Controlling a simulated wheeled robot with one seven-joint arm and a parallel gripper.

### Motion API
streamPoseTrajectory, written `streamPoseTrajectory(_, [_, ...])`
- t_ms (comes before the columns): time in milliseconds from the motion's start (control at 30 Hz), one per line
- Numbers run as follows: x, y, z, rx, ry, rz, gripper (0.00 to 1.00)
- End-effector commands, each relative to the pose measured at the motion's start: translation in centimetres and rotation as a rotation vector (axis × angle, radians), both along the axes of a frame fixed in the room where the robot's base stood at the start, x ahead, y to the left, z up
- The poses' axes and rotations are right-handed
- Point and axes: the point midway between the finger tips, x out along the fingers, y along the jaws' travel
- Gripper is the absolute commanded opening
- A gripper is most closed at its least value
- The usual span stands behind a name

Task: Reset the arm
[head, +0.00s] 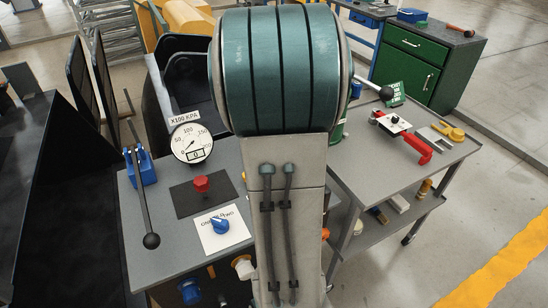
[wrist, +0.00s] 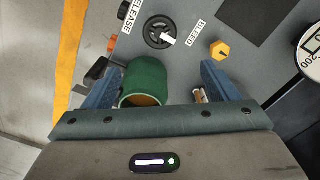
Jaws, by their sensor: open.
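My gripper (wrist: 158,70) shows in the wrist view with its two blue fingers wide apart. A green hollow cylinder (wrist: 146,80) with a tan inside appears between the fingers, nearer the left one. A clear gap separates it from the right finger; I cannot tell whether it touches the left finger, or its depth. My arm (head: 285,70), grey with teal bands, fills the middle of the head view. It hides my gripper there.
A grey panel carries a black handwheel (wrist: 160,33) and a yellow hex fitting (wrist: 219,50). A red-handled tool (head: 418,148) lies on the right cart.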

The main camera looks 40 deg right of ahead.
Motion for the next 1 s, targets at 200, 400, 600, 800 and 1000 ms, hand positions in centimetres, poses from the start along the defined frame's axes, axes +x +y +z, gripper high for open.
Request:
streamPoseTrajectory(200, [0.0, 0.0, 0.0, 0.0, 0.0, 0.0, 0.81])
streamPoseTrajectory(400, [0.1, 0.9, 0.3, 0.002, -0.011, 0.037, 0.81])
streamPoseTrajectory(600, [-0.1, 7.3, 2.5, 0.003, -0.081, 0.309, 0.81])
streamPoseTrajectory(800, [-2.5, 15.4, 4.5, -0.036, -0.158, 0.707, 0.81])
streamPoseTrajectory(1000, [-5.9, 20.9, 5.2, -0.106, -0.21, 1.042, 0.81])
